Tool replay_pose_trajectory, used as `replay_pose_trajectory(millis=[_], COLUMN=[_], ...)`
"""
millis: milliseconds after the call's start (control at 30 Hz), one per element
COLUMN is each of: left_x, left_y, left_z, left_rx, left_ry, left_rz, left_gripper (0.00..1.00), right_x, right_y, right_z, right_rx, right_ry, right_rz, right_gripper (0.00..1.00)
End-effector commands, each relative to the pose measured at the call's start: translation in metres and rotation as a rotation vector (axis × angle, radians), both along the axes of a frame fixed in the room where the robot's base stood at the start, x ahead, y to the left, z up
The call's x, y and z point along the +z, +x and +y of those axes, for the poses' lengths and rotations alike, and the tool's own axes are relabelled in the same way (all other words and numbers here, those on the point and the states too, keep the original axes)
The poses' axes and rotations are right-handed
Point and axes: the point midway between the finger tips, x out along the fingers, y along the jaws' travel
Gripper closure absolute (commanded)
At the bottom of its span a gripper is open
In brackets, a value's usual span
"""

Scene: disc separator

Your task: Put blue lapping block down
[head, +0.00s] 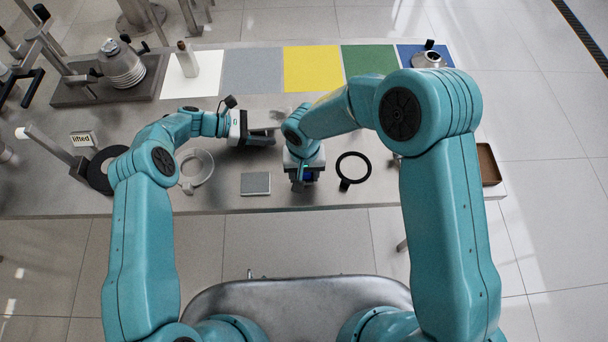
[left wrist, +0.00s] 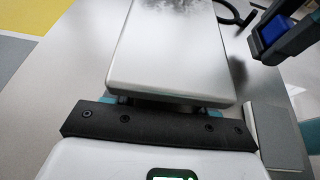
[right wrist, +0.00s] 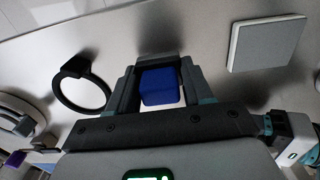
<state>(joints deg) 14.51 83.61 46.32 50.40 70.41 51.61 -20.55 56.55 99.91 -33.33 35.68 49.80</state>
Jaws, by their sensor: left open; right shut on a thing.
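The blue lapping block (right wrist: 158,88) sits between the dark fingers of my right gripper (right wrist: 157,66), which is shut on it. In the head view the block (head: 309,175) is mostly hidden under my right gripper (head: 304,178), low over the table's front part. I cannot tell whether it touches the table. The block also shows at the upper right of the left wrist view (left wrist: 277,28). My left gripper (head: 268,134) is open, left of and behind the right one. A silver slab (left wrist: 172,50) lies in front of its palm and hides its fingers.
A grey square plate (head: 256,184) lies left of my right gripper, and a black ring (head: 353,167) lies right of it. A pale ring (head: 196,165) is farther left. Coloured mats, including a yellow one (head: 312,68), line the back. A brown tray (head: 488,164) is at the right.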

Motion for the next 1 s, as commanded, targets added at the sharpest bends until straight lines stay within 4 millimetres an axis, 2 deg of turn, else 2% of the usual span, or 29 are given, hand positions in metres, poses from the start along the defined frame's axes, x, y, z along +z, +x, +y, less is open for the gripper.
replay_pose_trajectory(millis=[33,133,467,500,567,600,867,1000], left_x=[0.000,0.000,0.000,0.000,0.000,0.000,0.000,0.000], left_y=[0.000,0.000,0.000,0.000,0.000,0.000,0.000,0.000], left_z=[0.000,0.000,0.000,0.000,0.000,0.000,0.000,0.000], left_rx=[0.000,0.000,0.000,0.000,0.000,0.000,0.000,0.000], left_ry=[0.000,0.000,0.000,0.000,0.000,0.000,0.000,0.000], left_rz=[0.000,0.000,0.000,0.000,0.000,0.000,0.000,0.000], left_gripper=[0.45,0.45,0.45,0.45,0.45,0.45,0.45,0.45], right_x=[-0.009,-0.019,-0.022,-0.023,-0.023,-0.023,-0.022,-0.008], right_y=[-0.001,0.000,0.000,0.000,0.000,0.000,0.000,0.001], right_z=[0.000,0.000,0.000,0.000,0.000,0.000,0.000,0.000], right_rx=[0.000,-0.002,-0.001,-0.001,-0.001,-0.001,-0.001,-0.002], right_ry=[-0.002,0.000,0.000,0.000,0.000,0.000,0.000,0.000], right_rz=[0.003,0.001,0.000,0.000,0.000,0.000,0.000,-0.003], right_gripper=[0.88,0.88,0.88,0.46,0.27,0.24,0.24,0.24])
